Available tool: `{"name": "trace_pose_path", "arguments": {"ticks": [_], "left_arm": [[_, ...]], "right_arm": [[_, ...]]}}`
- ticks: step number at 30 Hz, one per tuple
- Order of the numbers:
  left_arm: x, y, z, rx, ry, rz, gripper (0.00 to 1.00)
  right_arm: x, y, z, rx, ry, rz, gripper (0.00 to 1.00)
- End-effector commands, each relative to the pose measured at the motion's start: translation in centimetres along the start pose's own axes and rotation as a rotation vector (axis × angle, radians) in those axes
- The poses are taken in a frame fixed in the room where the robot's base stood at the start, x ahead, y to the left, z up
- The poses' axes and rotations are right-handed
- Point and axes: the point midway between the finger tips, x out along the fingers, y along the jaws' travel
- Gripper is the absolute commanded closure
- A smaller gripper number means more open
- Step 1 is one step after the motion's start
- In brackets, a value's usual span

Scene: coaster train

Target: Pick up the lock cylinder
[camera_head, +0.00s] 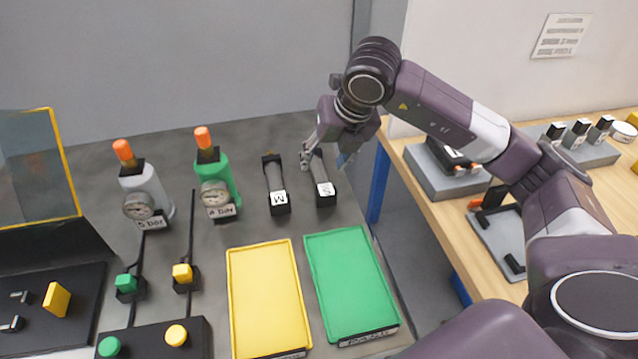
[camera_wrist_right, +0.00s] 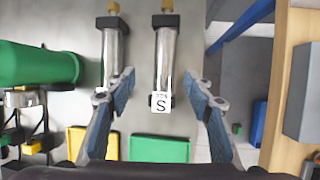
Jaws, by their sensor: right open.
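Two metal cylinders with black end blocks lie side by side on the grey table. The left cylinder (camera_head: 274,179) has a white label with an M; it also shows in the wrist view (camera_wrist_right: 115,55). The right cylinder (camera_head: 322,182) has a white label, which reads S in the wrist view (camera_wrist_right: 165,60). Which one is the lock cylinder I cannot tell. My right gripper (camera_head: 309,154) is open over the right cylinder. In the wrist view its fingers (camera_wrist_right: 163,82) stand on either side of that cylinder, with nothing gripped. My left gripper is not in view.
A yellow tray (camera_head: 264,295) and a green tray (camera_head: 350,280) lie in front of the cylinders. A grey tank (camera_head: 148,188) and a green tank (camera_head: 222,180) with gauges stand to the left. A wooden bench (camera_head: 440,215) with fixtures is at the right, beyond a gap.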

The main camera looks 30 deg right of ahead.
Motion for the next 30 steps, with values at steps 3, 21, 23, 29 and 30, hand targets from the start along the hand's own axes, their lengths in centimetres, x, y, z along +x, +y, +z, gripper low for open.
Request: {"name": "trace_pose_path", "arguments": {"ticks": [3, 21, 23, 29, 30], "left_arm": [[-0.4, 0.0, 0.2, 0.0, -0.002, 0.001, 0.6], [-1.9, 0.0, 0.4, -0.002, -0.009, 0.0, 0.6], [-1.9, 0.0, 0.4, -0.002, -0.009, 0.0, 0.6], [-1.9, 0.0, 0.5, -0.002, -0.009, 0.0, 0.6], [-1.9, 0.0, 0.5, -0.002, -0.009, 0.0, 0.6]], "right_arm": [[1.3, 0.0, 0.0, 0.0, 0.004, -0.001, 0.52], [6.9, -0.8, 0.1, -0.001, 0.0, -0.001, 0.52], [6.9, -0.8, 0.1, -0.001, 0.0, -0.001, 0.52], [6.9, -0.8, 0.1, -0.001, 0.001, -0.001, 0.71], [6.9, -0.8, 0.1, -0.001, 0.001, -0.001, 0.76]]}}
